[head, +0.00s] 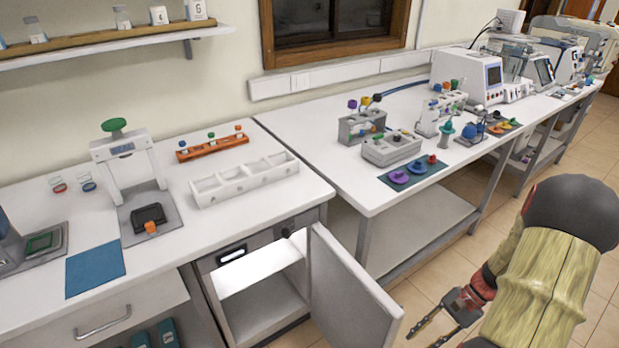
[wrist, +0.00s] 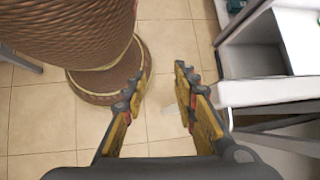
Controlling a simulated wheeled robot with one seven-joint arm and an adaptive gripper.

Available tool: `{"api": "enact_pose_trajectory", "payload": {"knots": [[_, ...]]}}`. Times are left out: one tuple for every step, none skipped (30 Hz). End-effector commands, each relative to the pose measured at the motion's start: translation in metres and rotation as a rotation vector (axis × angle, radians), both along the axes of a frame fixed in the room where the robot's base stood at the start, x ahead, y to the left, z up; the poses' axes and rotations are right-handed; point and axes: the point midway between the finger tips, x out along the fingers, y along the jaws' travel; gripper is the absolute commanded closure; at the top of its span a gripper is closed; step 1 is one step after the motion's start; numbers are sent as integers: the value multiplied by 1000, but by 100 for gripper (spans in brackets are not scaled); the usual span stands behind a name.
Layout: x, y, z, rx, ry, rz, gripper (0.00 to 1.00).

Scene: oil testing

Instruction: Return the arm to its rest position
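My arm hangs at the lower right of the head view, in front of the benches. My gripper (head: 433,327) is at its lower end, low over the tiled floor and to the right of the open cabinet door. In the wrist view my gripper (wrist: 154,88) points down at the floor. Its two yellow-and-dark fingers are spread apart with only floor tiles between them. It is open and holds nothing.
The open cabinet door (head: 345,296) juts out from the left bench, left of my gripper. The right bench (head: 362,190) carries racks and instruments above a lower shelf (head: 418,222). Bare floor (head: 602,300) lies around my arm.

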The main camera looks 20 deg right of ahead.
Motion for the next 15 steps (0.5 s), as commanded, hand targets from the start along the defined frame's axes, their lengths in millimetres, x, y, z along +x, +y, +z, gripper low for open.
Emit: {"api": "enact_pose_trajectory", "payload": {"knots": [[5,6,18,-56,-15,64,72],[6,10,26,-85,-24,101,72],[8,14,37,-125,-36,148,72],[10,18,46,-156,-45,184,72],[12,22,55,-185,-55,220,72],[14,27,66,-224,-71,265,72],[15,31,74,-253,-81,300,72],[17,35,83,-281,-94,333,72],[19,42,93,-320,-111,379,72],[21,46,101,-347,-124,412,72],[22,51,110,-375,-139,445,72],[23,58,120,-411,-158,487,72],[25,63,128,-439,-174,519,72],[26,68,136,-465,-191,551,72],[26,76,146,-499,-212,593,72]]}}
